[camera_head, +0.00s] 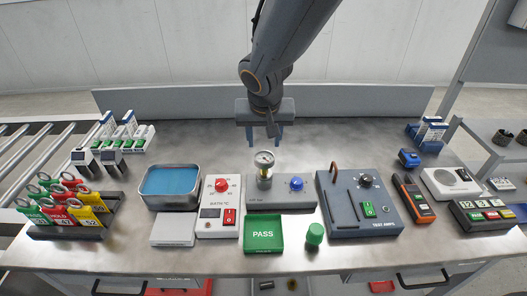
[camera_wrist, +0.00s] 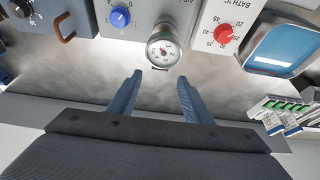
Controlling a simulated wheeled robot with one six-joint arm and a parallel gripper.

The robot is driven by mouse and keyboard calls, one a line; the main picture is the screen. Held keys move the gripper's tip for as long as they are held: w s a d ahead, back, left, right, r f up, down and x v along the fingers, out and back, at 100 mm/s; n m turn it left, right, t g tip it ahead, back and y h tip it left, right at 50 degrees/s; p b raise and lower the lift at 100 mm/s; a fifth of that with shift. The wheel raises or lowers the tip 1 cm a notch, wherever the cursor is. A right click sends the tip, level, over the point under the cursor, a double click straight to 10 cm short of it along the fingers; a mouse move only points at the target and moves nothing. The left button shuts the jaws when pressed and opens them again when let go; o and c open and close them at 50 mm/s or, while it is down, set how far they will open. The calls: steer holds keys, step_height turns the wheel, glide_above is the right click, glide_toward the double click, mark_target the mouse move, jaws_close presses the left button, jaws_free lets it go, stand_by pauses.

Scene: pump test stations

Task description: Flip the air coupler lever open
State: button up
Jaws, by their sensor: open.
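The air unit (camera_head: 281,198) is a grey box with a blue knob (camera_head: 296,183) and a round gauge (camera_head: 264,158) on a short post at its left. In the wrist view the gauge (camera_wrist: 163,50) is just beyond the fingertips and the blue knob (camera_wrist: 120,17) is upper left of it. I cannot make out a coupler lever on the unit; it may be hidden or too small. My gripper (camera_head: 264,138) is open, pointing down behind the gauge. In the wrist view nothing is between its fingers (camera_wrist: 159,82).
A bath box (camera_head: 220,222) with red knob and blue bath tray (camera_head: 170,207) stand left. The test amps box (camera_head: 360,222), with a brown curved handle (camera_head: 333,172), stands right. The green PASS tray (camera_head: 263,246) and green cap (camera_head: 315,234) are in front.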

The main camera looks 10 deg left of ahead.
steer(key=shift+p+x, duration=0.3)
steer(key=shift+x, duration=3.5)
steer(key=c, duration=1.1)
steer(key=shift+o, duration=0.2)
